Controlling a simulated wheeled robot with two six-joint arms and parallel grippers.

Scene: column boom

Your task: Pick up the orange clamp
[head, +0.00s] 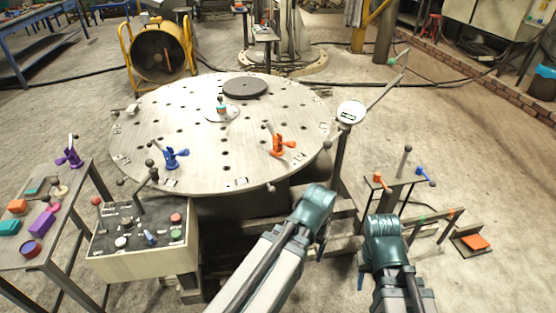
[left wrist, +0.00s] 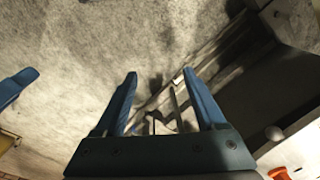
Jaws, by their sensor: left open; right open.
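The orange clamp (head: 283,147) stands on the front right part of the round perforated table, its dark-knobbed handle tilted up. My left gripper (head: 323,243) hangs at the table's front right edge, to the right of and nearer than the clamp, and does not touch it. The left wrist view shows its jaws (left wrist: 158,78) open and empty. An orange piece (left wrist: 278,173) at the lower right of that view is cut off, so I cannot tell what it is. My right gripper (head: 362,272) is further right, pointing down, mostly hidden behind its own wrist.
The round table (head: 150,115) also holds a blue clamp (head: 173,158) and a dark disc (head: 245,87). A control box (head: 140,255) stands at front left. A round gauge on a post (head: 350,112) rises right of the table. A small stand with levers (head: 402,178) is at right.

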